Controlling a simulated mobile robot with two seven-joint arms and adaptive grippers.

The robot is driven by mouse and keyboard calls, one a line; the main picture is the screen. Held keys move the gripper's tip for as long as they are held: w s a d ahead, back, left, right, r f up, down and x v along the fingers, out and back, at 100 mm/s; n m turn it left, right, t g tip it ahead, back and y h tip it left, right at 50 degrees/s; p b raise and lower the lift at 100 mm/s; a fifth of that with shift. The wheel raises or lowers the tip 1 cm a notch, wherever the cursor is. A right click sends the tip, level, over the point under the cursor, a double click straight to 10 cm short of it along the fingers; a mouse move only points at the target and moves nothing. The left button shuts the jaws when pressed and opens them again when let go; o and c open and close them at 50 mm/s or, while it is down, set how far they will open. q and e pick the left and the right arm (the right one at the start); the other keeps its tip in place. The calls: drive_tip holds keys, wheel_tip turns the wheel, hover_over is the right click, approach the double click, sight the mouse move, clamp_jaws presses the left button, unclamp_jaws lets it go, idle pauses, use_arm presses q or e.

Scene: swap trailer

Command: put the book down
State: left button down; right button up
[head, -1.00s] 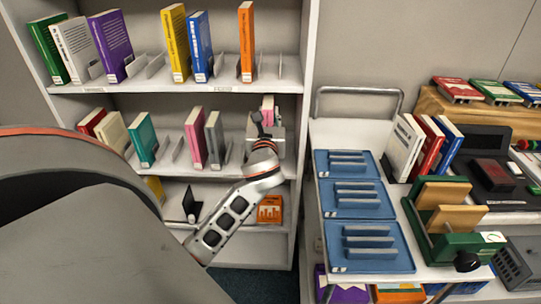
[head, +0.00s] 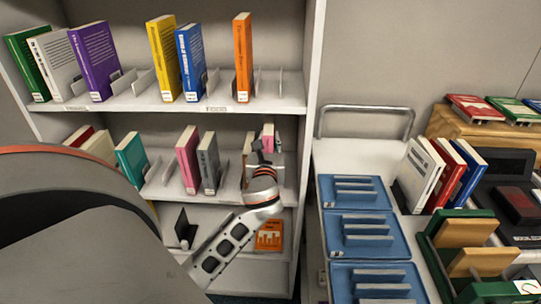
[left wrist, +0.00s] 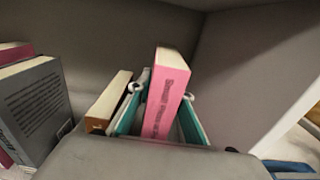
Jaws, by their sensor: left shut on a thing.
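The pink book (head: 268,132) stands in the middle shelf row at its right end, upright or slightly tilted. My left gripper (head: 262,152) reaches into that row and is shut on the pink book. In the left wrist view the pink book (left wrist: 165,97) sits between the two teal-lined fingers (left wrist: 160,120). The gripper body hides the book's lower part, so I cannot tell whether it touches the shelf board. My right gripper is not in view.
A tan-edged book (left wrist: 108,100) stands close left of the gripper, and a grey book (head: 208,163) stands further left. The shelf's right side wall (left wrist: 250,70) is close on the right. A trolley with blue trays (head: 357,228) stands right of the bookcase.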

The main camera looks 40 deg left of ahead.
use_arm(q)
wheel_tip(320, 180, down, 4)
drive_tip(key=shift+f+b, duration=0.25)
drive_tip(key=shift+b, duration=0.6)
drive_tip(key=c, duration=2.1)
unclamp_jaws()
drive_tip(key=shift+f, duration=0.1)
